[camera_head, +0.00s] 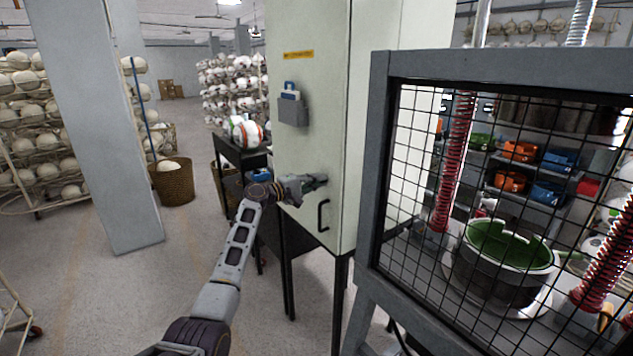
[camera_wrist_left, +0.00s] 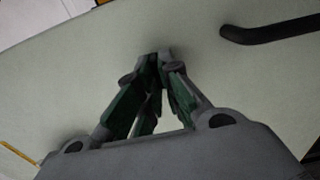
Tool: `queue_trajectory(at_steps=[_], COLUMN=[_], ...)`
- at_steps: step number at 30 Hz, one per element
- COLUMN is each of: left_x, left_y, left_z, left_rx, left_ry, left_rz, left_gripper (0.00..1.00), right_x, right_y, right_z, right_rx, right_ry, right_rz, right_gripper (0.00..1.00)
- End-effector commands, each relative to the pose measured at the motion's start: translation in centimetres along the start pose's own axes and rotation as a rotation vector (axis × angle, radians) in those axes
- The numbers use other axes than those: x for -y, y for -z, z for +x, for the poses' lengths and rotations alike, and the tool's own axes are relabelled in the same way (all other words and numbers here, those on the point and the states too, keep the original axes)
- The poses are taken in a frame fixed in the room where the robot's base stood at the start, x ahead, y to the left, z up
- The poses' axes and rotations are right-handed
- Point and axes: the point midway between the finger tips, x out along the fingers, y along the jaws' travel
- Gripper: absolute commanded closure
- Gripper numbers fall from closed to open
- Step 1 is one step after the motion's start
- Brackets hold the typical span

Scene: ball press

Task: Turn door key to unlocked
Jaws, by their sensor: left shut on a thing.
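A pale green cabinet door (camera_head: 318,85) stands in the middle of the head view. My left gripper (camera_head: 318,183) is at the door, above and a little left of the black handle (camera_head: 323,214). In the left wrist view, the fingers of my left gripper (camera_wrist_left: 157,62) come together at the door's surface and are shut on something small. The key itself is hidden between the fingertips, so its angle cannot be told. The black handle also shows at the upper right of the wrist view (camera_wrist_left: 270,32). My right gripper is not in view.
A grey holder (camera_head: 293,112) with a blue item hangs on the door. A caged press with a black wire mesh (camera_head: 480,170) stands close at the right. A black side table (camera_head: 240,152) with balls is left of the cabinet. Floor is open at the left.

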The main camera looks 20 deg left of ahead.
Motion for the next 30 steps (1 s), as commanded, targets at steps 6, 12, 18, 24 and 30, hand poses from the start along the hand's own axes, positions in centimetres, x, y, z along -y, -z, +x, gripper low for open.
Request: queue_trajectory(at_steps=[6,12,18,24,30], left_x=[0.0,0.0,0.0,0.0,0.0], left_y=[0.1,0.0,0.0,0.1,0.1], left_z=[0.0,0.0,-0.1,-1.0,-2.6], left_rx=[-0.001,0.0,0.0,0.0,-0.002], left_ry=[0.0,0.0,0.0,0.0,0.0], left_rz=[-0.001,0.0,0.0,0.001,0.002], left_gripper=[0.71,0.71,0.71,0.71,0.71], right_x=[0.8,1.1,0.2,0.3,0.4], right_y=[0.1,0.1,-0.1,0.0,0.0], right_z=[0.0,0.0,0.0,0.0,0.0], right_rx=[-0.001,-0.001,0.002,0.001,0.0], right_ry=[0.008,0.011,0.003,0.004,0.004], right_rz=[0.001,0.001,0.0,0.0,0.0], right_gripper=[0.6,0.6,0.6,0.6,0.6])
